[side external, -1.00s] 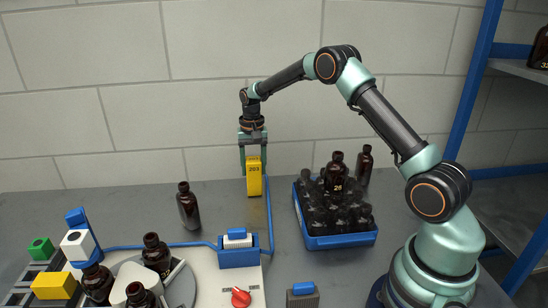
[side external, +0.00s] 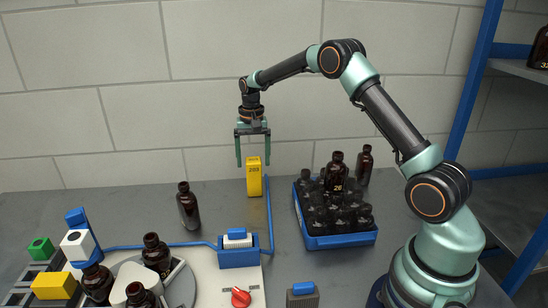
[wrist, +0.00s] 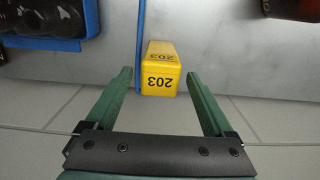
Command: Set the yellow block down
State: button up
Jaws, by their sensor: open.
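The yellow block (side external: 254,178), marked 203, stands upright on the grey table beside a blue line near the back wall. In the wrist view the yellow block (wrist: 160,70) lies between and beyond the two green fingertips, apart from both. My gripper (side external: 253,162) is open, with its fingertips around the height of the block's top and clear of it on either side. In the wrist view my gripper (wrist: 159,72) is empty.
A blue crate (side external: 342,241) of dark bottles stands to the right. A lone amber bottle (side external: 188,206) stands to the left. A blue holder (side external: 238,257) sits in front on a white board. The table between block and crate is clear.

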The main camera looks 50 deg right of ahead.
notch_tip(320, 180, up, 9)
jog(key=shift+r, duration=0.1)
jog(key=s+a+r+n+t, duration=0.3)
jog(key=s+a+r+n, duration=0.1)
jog(key=s+a+r, duration=0.5)
jog(key=s+a+f+n+t, duration=0.1)
jog(key=s+a+n, duration=0.1)
jog(key=s, duration=0.5)
jog(key=s+a+f+n+t, duration=0.1)
jog(key=s+a+f+n, duration=0.1)
jog(key=s, duration=0.5)
jog(key=shift+a+n+t, duration=0.2)
jog(key=shift+n+t, duration=0.1)
jog(key=shift+n, duration=0.2)
